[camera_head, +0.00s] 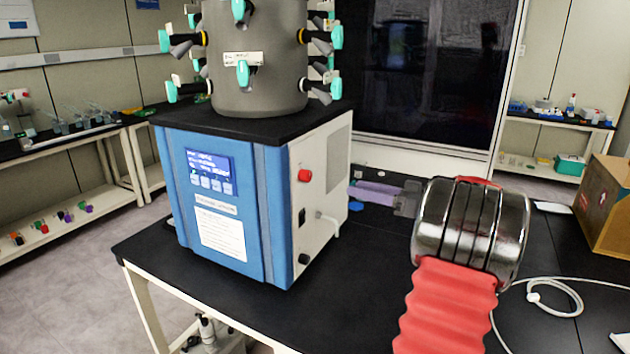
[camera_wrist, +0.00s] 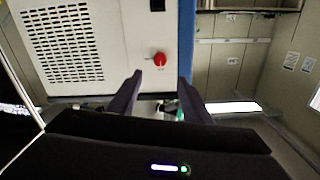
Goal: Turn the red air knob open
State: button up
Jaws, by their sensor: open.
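The red air knob (camera_head: 305,176) sits on the white right side panel of the blue freeze dryer (camera_head: 225,210). In the wrist view the red knob (camera_wrist: 160,59) shows upright on the panel, just beyond and between the finger tips. My gripper (camera_wrist: 157,80) is open, with its two dark fingers apart and nothing between them. In the head view my gripper (camera_head: 362,197) points left towards the side panel, to the right of the knob and a little lower. The fingers appear apart from the knob.
A grey chamber (camera_head: 258,60) with several teal-handled valves stands on top of the dryer. A black switch and a tube fitting (camera_head: 325,222) are on the side panel below the knob. A cardboard box (camera_head: 607,205) and a white cable (camera_head: 560,295) lie on the right of the black table.

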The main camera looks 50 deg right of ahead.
aim_at(310, 178)
jog(key=x, duration=1.4)
jog(key=shift+s, duration=0.1)
jog(key=shift+c, duration=0.4)
